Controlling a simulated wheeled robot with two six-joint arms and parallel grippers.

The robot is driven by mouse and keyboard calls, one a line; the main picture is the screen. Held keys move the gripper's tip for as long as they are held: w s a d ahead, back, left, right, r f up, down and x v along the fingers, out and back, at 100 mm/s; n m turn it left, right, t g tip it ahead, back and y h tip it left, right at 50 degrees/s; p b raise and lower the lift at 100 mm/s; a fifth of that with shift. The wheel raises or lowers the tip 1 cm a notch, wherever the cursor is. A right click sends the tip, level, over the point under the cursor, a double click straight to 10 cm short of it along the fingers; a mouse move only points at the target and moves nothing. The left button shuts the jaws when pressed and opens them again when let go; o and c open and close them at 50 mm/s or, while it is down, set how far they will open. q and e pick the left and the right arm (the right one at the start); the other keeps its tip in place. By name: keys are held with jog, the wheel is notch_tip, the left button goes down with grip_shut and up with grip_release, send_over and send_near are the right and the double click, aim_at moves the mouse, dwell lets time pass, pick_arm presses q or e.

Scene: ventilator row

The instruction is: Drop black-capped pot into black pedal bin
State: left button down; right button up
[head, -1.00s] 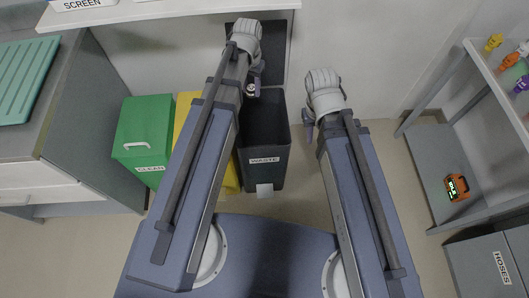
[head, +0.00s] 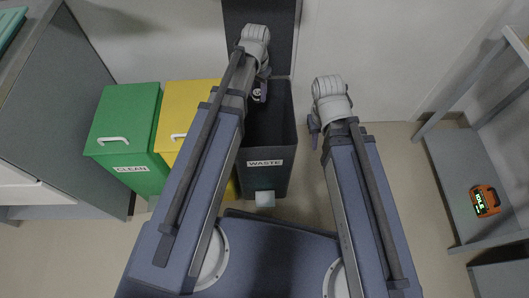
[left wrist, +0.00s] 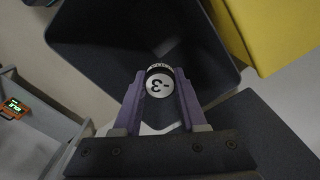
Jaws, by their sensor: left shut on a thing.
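A small pot (head: 258,96) is held in my left gripper (head: 263,80). In the left wrist view the pot (left wrist: 160,84) sits between the two purple fingers, its pale round face with black markings towards the camera and a dark band at its edge. The black pedal bin (head: 268,180), labelled WASTE, has its lid (head: 258,40) raised against the wall. The pot is over the back left part of the bin's opening. The bin's dark inside also shows in the left wrist view (left wrist: 105,35). My right gripper (head: 314,126) hangs right of the bin; its finger gap is unclear.
A yellow bin (head: 188,112) stands close left of the black bin, partly behind my left arm. A green bin (head: 125,115) labelled CLEAN is further left. A grey shelf unit (head: 460,170) with an orange device (head: 484,200) stands at right. Floor between is clear.

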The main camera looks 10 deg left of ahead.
pick_arm(q)
notch_tip(320, 180, down, 6)
jog(key=b, duration=0.5)
jog(key=shift+b, duration=0.4)
jog(key=shift+c, duration=1.9)
grip_release()
jog(key=shift+r, duration=0.1)
notch_tip(320, 180, up, 8)
jog(key=p, duration=0.8)
jog(key=shift+f, duration=0.2)
